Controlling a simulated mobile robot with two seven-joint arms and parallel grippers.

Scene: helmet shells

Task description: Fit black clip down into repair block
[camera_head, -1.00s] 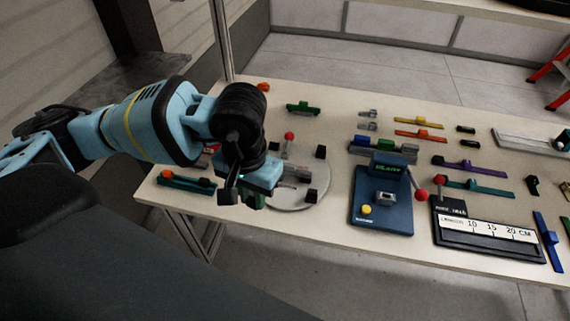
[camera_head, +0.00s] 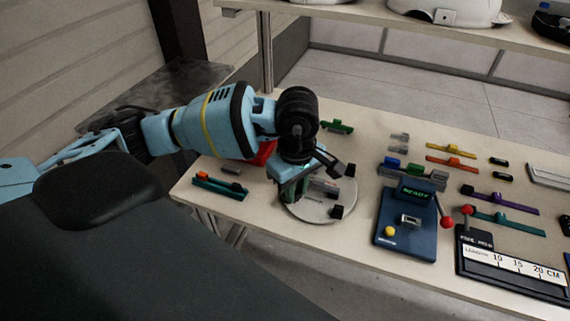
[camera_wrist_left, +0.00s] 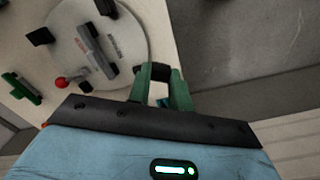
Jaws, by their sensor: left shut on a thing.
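My left gripper (camera_head: 288,192) is at the left edge of the round grey plate (camera_head: 340,215) in the head view. In the left wrist view its green fingers (camera_wrist_left: 158,75) are shut on a small dark piece, apparently the black clip (camera_wrist_left: 161,73). The clip is mostly hidden by the fingers. A grey block, apparently the repair block (camera_wrist_left: 98,52), sits on the round plate, left of the fingertips in the wrist view. The block also shows in the head view (camera_head: 324,188), partly hidden by my gripper. Clip and block appear apart. My right gripper is not in view.
A blue READY fixture (camera_head: 405,225) stands to the right. The table's front edge is close to the plate.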

